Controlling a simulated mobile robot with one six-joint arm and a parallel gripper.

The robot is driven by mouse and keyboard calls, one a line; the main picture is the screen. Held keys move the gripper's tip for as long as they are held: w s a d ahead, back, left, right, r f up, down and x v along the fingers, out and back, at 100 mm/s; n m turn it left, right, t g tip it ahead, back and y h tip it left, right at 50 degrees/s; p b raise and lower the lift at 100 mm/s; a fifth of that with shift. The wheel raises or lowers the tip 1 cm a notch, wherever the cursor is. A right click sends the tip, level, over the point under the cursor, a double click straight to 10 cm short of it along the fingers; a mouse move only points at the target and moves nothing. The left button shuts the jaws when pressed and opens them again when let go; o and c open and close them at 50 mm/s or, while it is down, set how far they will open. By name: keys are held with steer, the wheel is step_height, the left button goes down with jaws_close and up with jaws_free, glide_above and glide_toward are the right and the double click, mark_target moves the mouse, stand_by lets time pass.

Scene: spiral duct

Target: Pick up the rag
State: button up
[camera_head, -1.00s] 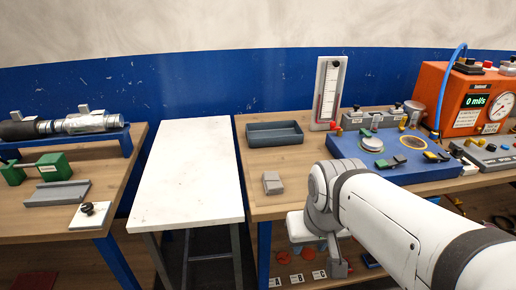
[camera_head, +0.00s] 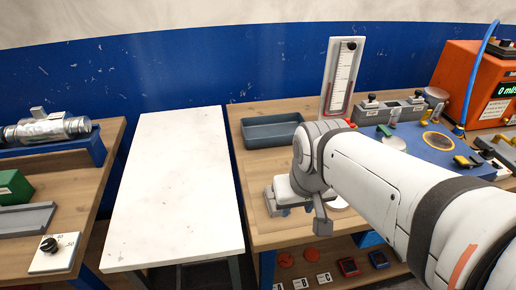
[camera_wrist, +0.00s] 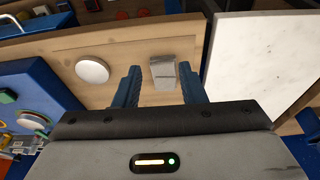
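The rag (camera_wrist: 163,72) is a small grey folded block on the wooden bench top. In the wrist view it lies ahead of my gripper (camera_wrist: 159,67), between the lines of its two blue fingers and nearer the right one. The fingers are apart, with bare wood showing between them, and they do not visibly grip the rag. In the head view my gripper (camera_head: 284,208) is low over the bench's front left part. There it covers the rag's place, so I cannot tell the rag clearly from it.
A white disc (camera_wrist: 92,70) lies left of the rag in the wrist view. A dark open tray (camera_head: 272,142) stands behind my gripper. A white-topped table (camera_head: 175,190) is left of the bench across a narrow gap. A blue panel (camera_head: 425,150) with fittings is at right.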

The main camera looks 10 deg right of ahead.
steer(key=shift+o, duration=1.4)
steer(key=shift+w, duration=0.5)
steer(key=o, duration=0.4)
steer(key=shift+g, duration=0.4)
steer(key=w, duration=0.2)
steer(key=w+f+p, duration=0.1)
steer(key=w, duration=0.3)
steer(key=shift+w+d+f, duration=0.15)
steer(key=shift+w+f, duration=0.1)
steer(key=shift+f, duration=0.1)
steer(key=shift+o, duration=0.9)
steer(key=shift+g, duration=0.3)
steer(key=w+f, duration=0.1)
steer(key=w, duration=0.1)
steer(key=w+f+p, duration=0.1)
steer(key=w, duration=0.1)
steer(key=w+f, duration=0.2)
steer(key=shift+d, duration=0.15)
steer(key=shift+w+f, duration=0.2)
steer(key=shift+f, duration=0.05)
steer(key=shift+a+f+p, duration=0.2)
steer(key=shift+f+p, duration=0.1)
steer(key=shift+f, duration=1.6)
steer(key=shift+a+f+p, duration=0.2)
steer(key=shift+f+p, duration=0.1)
steer(key=shift+f, duration=1.6)
